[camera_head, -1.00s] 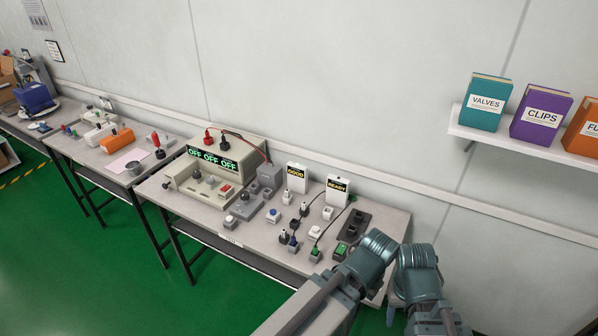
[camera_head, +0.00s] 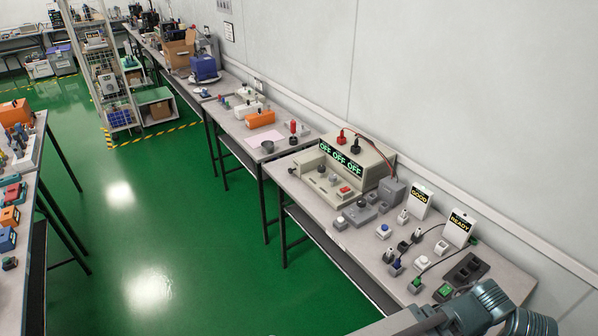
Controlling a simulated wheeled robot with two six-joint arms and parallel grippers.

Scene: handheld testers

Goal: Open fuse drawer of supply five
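A beige power supply (camera_head: 349,166) with a green display reading OFF OFF OFF stands on the grey bench at the centre right. Red and black plugs are on its top, and a cable runs from them to a grey box (camera_head: 391,191) beside it. I cannot read a supply number or make out a fuse drawer in this view. Parts of my own arm show at the bottom right corner, over the near end of the bench. Neither gripper's fingers show.
Small switches, plugs and cards reading GOOD (camera_head: 418,200) and READY (camera_head: 459,226) fill the bench's right part. Farther benches hold an orange device (camera_head: 260,119) and a blue device (camera_head: 204,68). Another bench (camera_head: 30,160) stands at left. Green floor (camera_head: 160,240) between is clear.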

